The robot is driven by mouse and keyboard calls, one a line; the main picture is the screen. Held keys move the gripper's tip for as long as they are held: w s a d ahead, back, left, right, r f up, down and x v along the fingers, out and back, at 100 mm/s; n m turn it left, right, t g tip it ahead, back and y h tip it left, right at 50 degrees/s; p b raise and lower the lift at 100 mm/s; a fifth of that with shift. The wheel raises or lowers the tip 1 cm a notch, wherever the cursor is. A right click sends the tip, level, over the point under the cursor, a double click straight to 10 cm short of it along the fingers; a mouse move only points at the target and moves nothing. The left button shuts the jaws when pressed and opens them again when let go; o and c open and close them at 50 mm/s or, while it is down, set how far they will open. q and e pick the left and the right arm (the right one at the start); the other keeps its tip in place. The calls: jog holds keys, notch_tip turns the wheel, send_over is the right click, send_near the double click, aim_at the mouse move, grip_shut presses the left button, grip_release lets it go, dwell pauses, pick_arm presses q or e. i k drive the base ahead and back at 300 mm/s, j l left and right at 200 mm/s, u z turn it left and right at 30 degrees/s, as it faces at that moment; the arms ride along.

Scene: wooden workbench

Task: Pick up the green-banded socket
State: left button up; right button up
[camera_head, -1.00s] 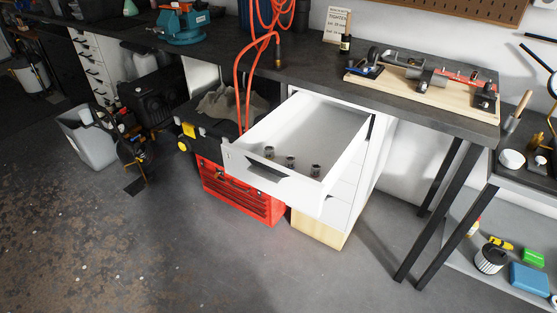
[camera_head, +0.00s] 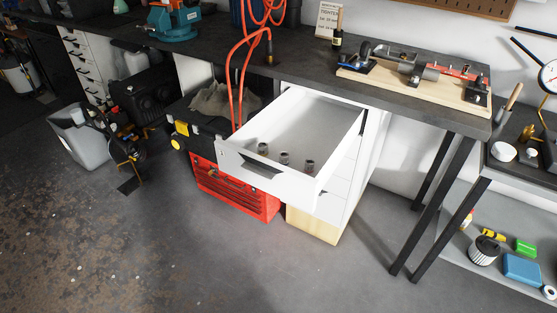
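Three small metal sockets stand in a row inside the open white drawer (camera_head: 328,108), near its front panel. They are the left socket (camera_head: 262,148), the middle socket (camera_head: 284,158) and the right socket (camera_head: 309,166). Their bands are too small to make out, so I cannot tell which one is green-banded. Neither of my grippers is in view.
The drawer sticks out below the dark workbench (camera_head: 400,115). A red tool chest (camera_head: 235,190) stands below and left of it. Orange hoses (camera_head: 236,75) hang at its left. Black table legs (camera_head: 440,200) stand to the right. The floor in front is clear.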

aim_at(465, 71)
jog(key=i+l+z, duration=0.35)
jog(key=z, duration=0.15)
jog(key=i+l+z, duration=0.15)
jog(key=i+z, duration=0.3)
jog(key=i, duration=0.2)
